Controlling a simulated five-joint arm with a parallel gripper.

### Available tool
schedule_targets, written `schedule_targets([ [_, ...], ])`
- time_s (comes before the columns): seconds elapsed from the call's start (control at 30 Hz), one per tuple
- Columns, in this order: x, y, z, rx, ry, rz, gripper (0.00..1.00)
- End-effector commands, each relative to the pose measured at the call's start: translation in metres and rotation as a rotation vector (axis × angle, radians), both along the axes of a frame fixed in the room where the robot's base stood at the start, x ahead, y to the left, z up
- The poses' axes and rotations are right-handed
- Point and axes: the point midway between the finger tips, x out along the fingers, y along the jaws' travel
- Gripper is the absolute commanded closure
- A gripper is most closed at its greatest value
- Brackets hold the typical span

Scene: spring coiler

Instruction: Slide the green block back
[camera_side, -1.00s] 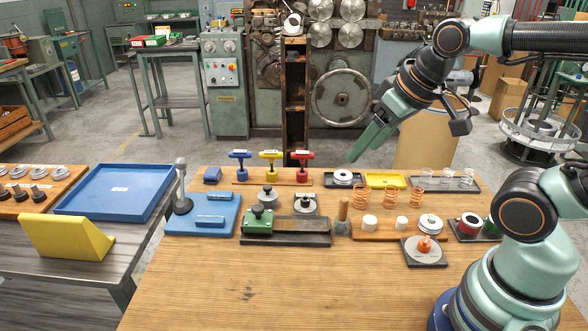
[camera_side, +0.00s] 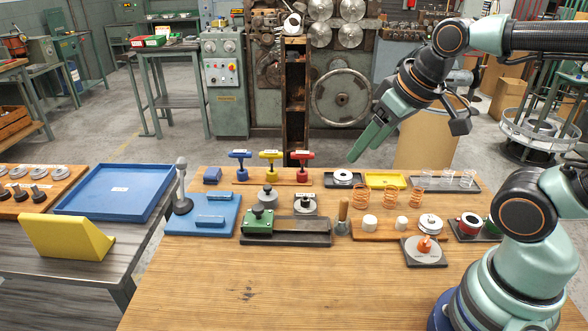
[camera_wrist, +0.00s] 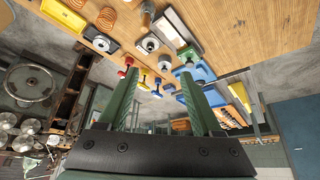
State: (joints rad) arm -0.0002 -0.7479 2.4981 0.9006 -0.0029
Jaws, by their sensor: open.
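The green block (camera_side: 258,222) with a dark round knob on top sits at the left end of a dark metal slide base (camera_side: 290,238) on the wooden table. My gripper (camera_side: 367,150) is raised above the back part of the table, to the right of the block and well apart from it. It also shows in the wrist view (camera_wrist: 162,100), where its two fingers stand apart with nothing between them.
A short wooden handle (camera_side: 343,210) stands at the base's right end. Blue, yellow and red T-handles (camera_side: 271,165) stand behind. Copper springs (camera_side: 361,196) and white cylinders (camera_side: 370,222) are to the right. A blue plate (camera_side: 200,224) lies left. The table's front is clear.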

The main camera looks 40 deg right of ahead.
Motion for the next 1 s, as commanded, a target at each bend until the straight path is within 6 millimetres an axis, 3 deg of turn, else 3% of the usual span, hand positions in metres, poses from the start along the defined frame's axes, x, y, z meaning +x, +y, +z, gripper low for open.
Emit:
schedule_targets([
  [0.17, 0.014, 0.005, 0.007, -0.042, 0.038, 0.100, 0.33],
  [0.53, 0.092, 0.037, 0.015, -0.229, 0.205, 0.642, 0.33],
  [0.77, 0.142, 0.064, -0.007, -0.315, 0.295, 1.010, 0.33],
  [1.0, 0.181, 0.093, -0.046, -0.366, 0.364, 1.361, 0.33],
])
